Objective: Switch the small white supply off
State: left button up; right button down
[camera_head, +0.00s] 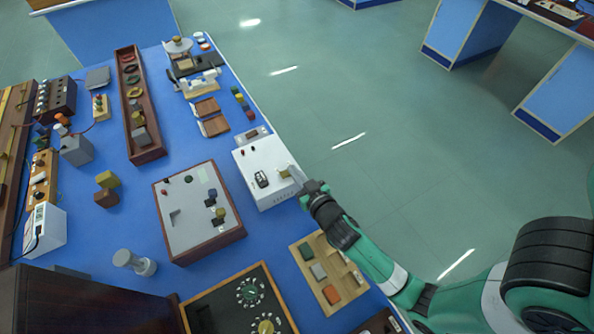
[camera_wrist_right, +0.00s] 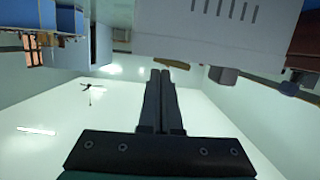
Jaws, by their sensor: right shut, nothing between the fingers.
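A small white box (camera_head: 250,163), which looks like the white supply, sits at the right edge of the blue bench. Its top has a black rocker-like switch (camera_head: 261,179), a red spot, a tan knob and dark slots. I cannot tell the switch's position. My right gripper (camera_head: 292,172) is shut and empty at the box's right side, close to the tan knob; contact is unclear. In the right wrist view, the shut fingers (camera_wrist_right: 160,76) point up towards the slotted white box (camera_wrist_right: 215,30) at the top. My left gripper is not in view.
A wood-framed grey panel box (camera_head: 190,222) stands left of the white box. A wooden tray of blocks (camera_head: 328,290) lies in front. Another white box (camera_head: 45,230) stands at the far left. Open floor lies beyond the bench's right edge.

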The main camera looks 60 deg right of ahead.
jog(key=r+p, duration=0.2)
jog(key=r, duration=0.1)
jog(key=r+p, duration=0.1)
jog(key=shift+s+d+r, duration=0.15)
jog(key=shift+d+r, duration=0.1)
jog(key=shift+d, duration=0.05)
jog(key=f+v, duration=0.1)
jog(key=v, duration=0.8)
jog(key=shift+s+b, duration=0.3)
jog(key=shift+s, duration=0.25)
